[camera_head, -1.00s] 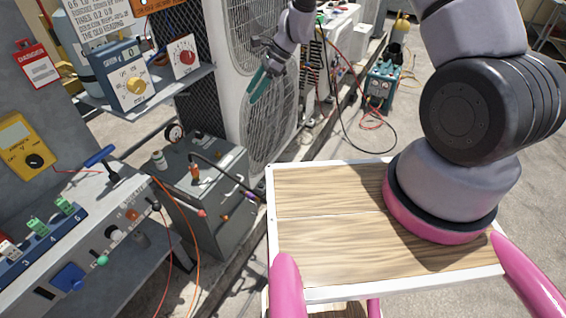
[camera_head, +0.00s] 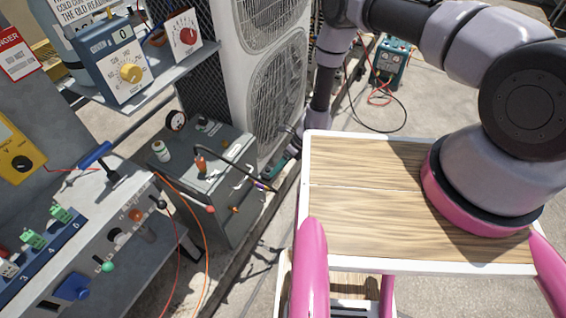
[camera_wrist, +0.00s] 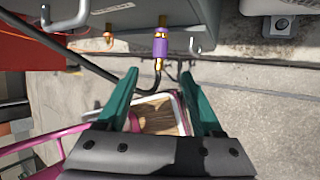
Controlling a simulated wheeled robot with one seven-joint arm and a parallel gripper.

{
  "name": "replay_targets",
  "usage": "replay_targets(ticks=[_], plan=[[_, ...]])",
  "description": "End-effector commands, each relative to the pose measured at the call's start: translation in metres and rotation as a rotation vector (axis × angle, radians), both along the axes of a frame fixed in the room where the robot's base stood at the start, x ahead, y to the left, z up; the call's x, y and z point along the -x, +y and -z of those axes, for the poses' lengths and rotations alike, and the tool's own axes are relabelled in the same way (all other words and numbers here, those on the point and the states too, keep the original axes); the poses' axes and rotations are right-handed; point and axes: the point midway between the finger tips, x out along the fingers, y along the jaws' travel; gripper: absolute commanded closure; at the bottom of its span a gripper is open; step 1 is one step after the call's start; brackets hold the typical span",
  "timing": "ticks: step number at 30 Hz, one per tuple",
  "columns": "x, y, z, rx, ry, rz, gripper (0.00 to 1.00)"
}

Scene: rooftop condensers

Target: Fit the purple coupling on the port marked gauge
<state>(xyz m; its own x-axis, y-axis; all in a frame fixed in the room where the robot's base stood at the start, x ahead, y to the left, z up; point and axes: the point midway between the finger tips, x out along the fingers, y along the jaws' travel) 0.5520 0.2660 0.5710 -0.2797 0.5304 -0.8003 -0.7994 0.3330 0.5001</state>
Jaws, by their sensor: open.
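The purple coupling (camera_wrist: 160,47) has brass ends and sits on the end of a black hose (camera_wrist: 105,73), just below the edge of a grey box. In the head view it is small (camera_head: 262,187), at the hose end beside the grey box (camera_head: 222,207). My gripper (camera_wrist: 159,74) is open. Its teal fingers lie on either side of the line to the coupling, with the tips short of the purple sleeve. In the head view my gripper (camera_head: 281,170) is partly hidden against the condenser's base. I cannot read any label marked gauge.
A brass fitting (camera_wrist: 108,38) and bright metal hooks stand near the coupling on the box side. The white condenser (camera_head: 262,90) rises behind. A wooden-topped cart (camera_head: 370,225) is close on the right. A round dial (camera_head: 176,120) sits behind the box.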

Motion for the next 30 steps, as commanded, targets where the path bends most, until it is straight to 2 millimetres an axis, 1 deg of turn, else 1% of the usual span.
replay_targets(ticks=[1, 6, 12, 18, 26, 27, 28, 29, 30], plan=[[0.004, 0.004, 0.008, 0.001, 0.001, -0.002, 0.32], [0.013, 0.021, 0.034, 0.001, 0.000, -0.004, 0.32], [0.021, 0.037, 0.057, 0.000, 0.000, -0.004, 0.32], [0.024, 0.043, 0.066, 0.000, -0.001, -0.002, 0.32], [0.024, 0.044, 0.067, -0.001, -0.001, -0.002, 0.32], [0.024, 0.044, 0.067, -0.001, -0.001, -0.002, 0.40], [0.024, 0.044, 0.067, -0.001, -0.001, -0.002, 0.52], [0.024, 0.044, 0.067, -0.001, -0.001, -0.002, 0.63], [0.024, 0.044, 0.067, -0.001, -0.001, -0.002, 0.78]])
